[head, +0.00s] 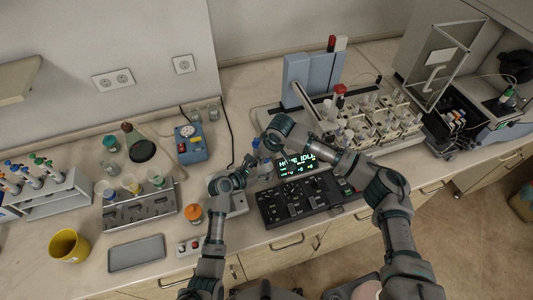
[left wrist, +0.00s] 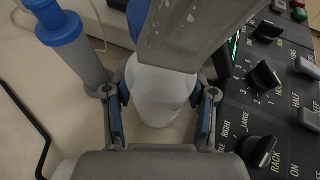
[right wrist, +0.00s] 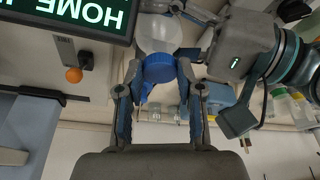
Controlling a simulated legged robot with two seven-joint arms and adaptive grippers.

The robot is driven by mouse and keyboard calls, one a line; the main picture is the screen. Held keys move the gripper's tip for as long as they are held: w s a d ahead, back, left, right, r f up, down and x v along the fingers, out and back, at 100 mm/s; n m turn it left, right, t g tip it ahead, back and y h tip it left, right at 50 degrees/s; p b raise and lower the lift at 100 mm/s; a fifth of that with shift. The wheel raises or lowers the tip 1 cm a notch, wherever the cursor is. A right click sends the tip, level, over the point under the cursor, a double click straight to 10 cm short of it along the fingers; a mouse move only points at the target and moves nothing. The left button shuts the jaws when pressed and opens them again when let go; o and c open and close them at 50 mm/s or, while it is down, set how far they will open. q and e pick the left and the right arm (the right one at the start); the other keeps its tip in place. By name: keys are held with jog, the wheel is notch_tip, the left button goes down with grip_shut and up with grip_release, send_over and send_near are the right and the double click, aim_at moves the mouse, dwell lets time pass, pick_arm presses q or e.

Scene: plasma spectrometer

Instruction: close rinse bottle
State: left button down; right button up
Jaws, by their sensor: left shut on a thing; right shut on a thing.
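The rinse bottle is a white, rounded bottle (left wrist: 160,92) in the left wrist view. My left gripper (left wrist: 160,100) has its two fingers closed around its body. In the right wrist view the bottle (right wrist: 158,32) shows with a blue cap (right wrist: 160,68) at its mouth. My right gripper (right wrist: 160,85) is shut on the blue cap, one finger on each side. Cap and bottle look lined up and touching; I cannot tell how tightly the cap sits. In the head view the left gripper (head: 243,175) and right gripper (head: 268,146) meet here, largely hiding the bottle.
A black control panel (head: 300,200) with knobs and a lit display (head: 297,164) lies close on the right. A blue-topped cylinder (left wrist: 62,28) stands left of the bottle. A sampler rack (head: 370,120) is behind.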

jog(key=shift+f, duration=0.6)
dwell(0.5)
jog(key=m, duration=0.3)
jog(key=shift+s+a+h, duration=0.1)
jog(key=shift+a+h, duration=0.1)
jog(key=shift+h, duration=0.2)
jog(key=m+h, duration=0.1)
jog(key=m, duration=0.2)
jog(key=shift+m+t, duration=0.4)
jog(key=o, duration=0.7)
